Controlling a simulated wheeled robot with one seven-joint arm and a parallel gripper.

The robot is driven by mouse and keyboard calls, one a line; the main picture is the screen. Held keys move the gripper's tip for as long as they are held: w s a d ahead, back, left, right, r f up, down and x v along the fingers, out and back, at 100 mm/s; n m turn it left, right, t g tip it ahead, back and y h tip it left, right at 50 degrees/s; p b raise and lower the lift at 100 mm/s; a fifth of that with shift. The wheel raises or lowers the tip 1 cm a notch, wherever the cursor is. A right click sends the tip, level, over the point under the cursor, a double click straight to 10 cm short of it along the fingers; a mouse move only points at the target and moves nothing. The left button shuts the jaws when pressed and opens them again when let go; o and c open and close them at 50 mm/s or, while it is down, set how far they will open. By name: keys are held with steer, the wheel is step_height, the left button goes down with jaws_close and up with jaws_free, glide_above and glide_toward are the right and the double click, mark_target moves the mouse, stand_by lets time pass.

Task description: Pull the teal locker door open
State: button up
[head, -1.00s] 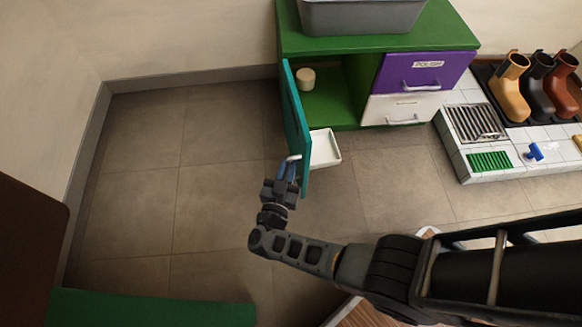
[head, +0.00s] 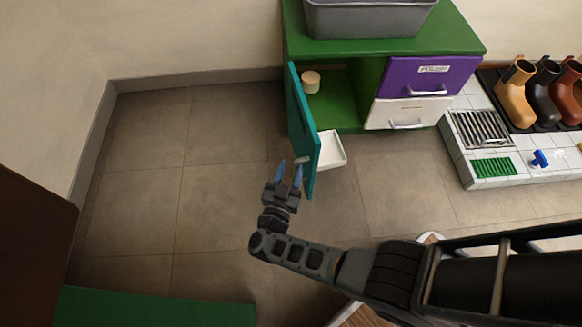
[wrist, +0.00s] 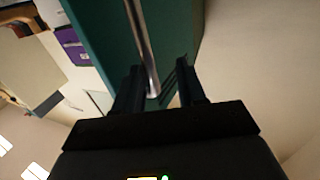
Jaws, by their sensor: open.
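The teal locker door (head: 302,120) stands swung wide open from the left side of the green cabinet (head: 345,85), seen nearly edge-on in the head view. My gripper (head: 287,172) is open beside the outer face of the door, near its free edge. The metal handle (head: 302,159) is partly hidden in the head view. In the wrist view the long metal handle (wrist: 142,45) runs down the teal door (wrist: 95,30) and its end lies between my open fingers (wrist: 158,92). I cannot tell whether a finger touches it.
Inside the cabinet sits a cream round container (head: 311,82). A white tray (head: 332,150) is on the floor behind the door. A purple drawer (head: 427,77) and white drawer (head: 408,112) are at right. Boots (head: 516,95) stand far right. Floor left of the door is clear.

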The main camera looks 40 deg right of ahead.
steer(key=v, duration=0.7)
steer(key=shift+p, duration=0.3)
steer(key=shift+r, duration=0.1)
